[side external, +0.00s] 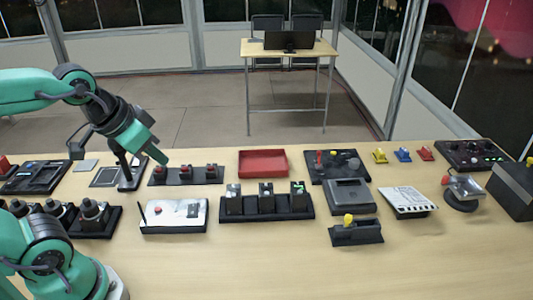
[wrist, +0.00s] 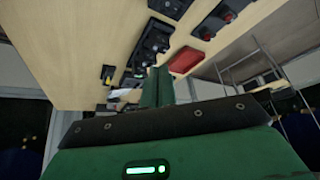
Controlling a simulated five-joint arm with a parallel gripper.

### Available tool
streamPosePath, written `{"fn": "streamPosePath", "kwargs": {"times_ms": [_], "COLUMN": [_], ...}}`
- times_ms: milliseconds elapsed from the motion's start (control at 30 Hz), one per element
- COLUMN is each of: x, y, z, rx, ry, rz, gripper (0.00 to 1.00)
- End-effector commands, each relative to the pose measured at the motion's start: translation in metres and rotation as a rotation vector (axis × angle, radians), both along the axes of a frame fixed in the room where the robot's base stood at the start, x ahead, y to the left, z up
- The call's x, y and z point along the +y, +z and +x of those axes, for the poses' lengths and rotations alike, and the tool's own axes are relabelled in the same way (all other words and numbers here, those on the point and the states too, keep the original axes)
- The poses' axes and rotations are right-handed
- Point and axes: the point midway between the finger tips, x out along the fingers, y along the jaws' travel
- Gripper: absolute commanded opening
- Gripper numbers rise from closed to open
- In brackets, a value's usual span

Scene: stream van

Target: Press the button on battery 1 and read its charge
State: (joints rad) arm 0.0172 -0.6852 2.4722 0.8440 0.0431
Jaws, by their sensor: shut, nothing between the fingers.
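A black rack (side external: 267,212) with three upright dark blocks, which look like batteries, stands in the middle of the table in the side view. The left block (side external: 233,194), the middle block (side external: 266,194) and the right block (side external: 298,194) stand apart in a row. The right one shows a small green light on top. I cannot read any number, so I cannot tell which is battery 1. My gripper (side external: 162,158) is shut and empty, above the table to the left of the rack and near a low black strip with red knobs. It also shows in the wrist view (wrist: 156,72).
A red tray (side external: 263,163) lies behind the rack, and it also shows in the wrist view (wrist: 185,61). A white box (side external: 173,216) with a red button stands left of the rack. A black stand with a yellow item (side external: 349,219) is at the right. The front of the table is clear.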

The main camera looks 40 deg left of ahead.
Motion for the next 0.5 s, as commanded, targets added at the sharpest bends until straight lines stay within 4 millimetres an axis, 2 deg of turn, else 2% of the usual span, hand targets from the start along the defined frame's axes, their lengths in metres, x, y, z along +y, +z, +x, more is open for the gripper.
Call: {"fn": "streamPosePath", "kwargs": {"times_ms": [200,500], "x": [0.004,0.004], "y": [-0.002,-0.003], "z": [-0.019,-0.020], "rx": [0.018,0.020], "ry": [0.052,0.056], "rz": [-0.019,-0.021], "gripper": [0.00,0.00]}}
